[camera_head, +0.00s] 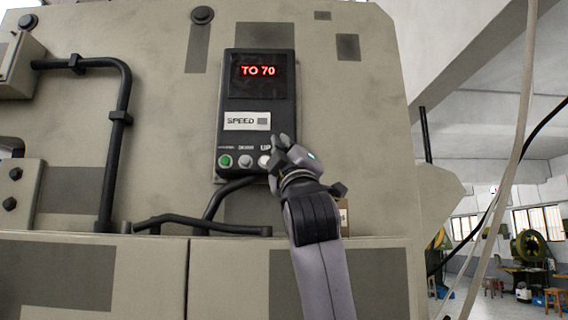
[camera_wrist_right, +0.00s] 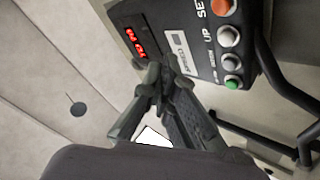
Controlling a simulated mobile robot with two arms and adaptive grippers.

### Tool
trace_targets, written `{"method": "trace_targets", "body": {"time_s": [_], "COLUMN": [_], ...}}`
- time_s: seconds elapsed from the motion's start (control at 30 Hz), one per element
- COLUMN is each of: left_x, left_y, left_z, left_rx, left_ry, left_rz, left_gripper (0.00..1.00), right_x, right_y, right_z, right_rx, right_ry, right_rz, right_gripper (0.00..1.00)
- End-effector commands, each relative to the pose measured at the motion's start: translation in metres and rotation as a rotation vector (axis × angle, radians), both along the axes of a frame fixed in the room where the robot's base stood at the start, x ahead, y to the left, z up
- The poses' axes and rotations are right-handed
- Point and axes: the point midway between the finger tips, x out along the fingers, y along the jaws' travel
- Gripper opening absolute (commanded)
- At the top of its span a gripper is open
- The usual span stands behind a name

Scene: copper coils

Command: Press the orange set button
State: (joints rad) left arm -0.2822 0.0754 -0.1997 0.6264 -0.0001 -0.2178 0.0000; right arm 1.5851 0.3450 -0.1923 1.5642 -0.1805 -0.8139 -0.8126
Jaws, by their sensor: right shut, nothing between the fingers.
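The dark control box (camera_head: 229,92) is mounted on a beige machine and has a red display (camera_head: 258,71) reading "TO 70" and a SPEED label. The orange set button (camera_wrist_right: 221,7) shows at the top edge of the right wrist view, beside the letters "SE". In the head view it is hidden behind my right gripper (camera_head: 280,143). That gripper is shut and empty, in front of the box's lower right part. In the wrist view its fingertips (camera_wrist_right: 162,72) overlap the box near the SPEED label; whether they touch it, I cannot tell. My left gripper is not in view.
In the button row are a white UP button (camera_wrist_right: 228,36), a grey button (camera_wrist_right: 231,62) and a green button (camera_wrist_right: 234,83). A black pipe (camera_head: 121,100) runs down the left. Cables (camera_head: 222,196) leave the box's underside. Other machines stand at the far right.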

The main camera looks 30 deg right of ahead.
Motion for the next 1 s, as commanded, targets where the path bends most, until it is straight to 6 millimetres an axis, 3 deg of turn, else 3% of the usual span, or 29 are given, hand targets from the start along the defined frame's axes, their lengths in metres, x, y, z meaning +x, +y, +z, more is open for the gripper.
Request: {"method": "trace_targets", "body": {"time_s": [0.1,0.27,0.37,0.63,1.0], "left_x": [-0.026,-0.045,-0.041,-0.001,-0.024], "left_y": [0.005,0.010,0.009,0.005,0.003], "left_z": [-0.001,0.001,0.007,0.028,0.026], "left_rx": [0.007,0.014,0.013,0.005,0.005], "left_ry": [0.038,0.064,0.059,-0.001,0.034], "left_rz": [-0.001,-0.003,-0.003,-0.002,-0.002], "left_gripper": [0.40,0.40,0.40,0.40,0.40], "right_x": [0.000,0.006,0.015,0.048,0.074], "right_y": [0.000,-0.003,-0.008,-0.029,-0.045], "right_z": [0.000,0.000,0.001,0.002,-0.001], "right_rx": [0.000,0.001,0.001,0.002,0.001], "right_ry": [0.001,0.003,0.005,0.005,0.002], "right_rz": [0.000,0.000,-0.001,0.000,0.001], "right_gripper": [0.00,0.00,0.00,0.00,0.00]}}
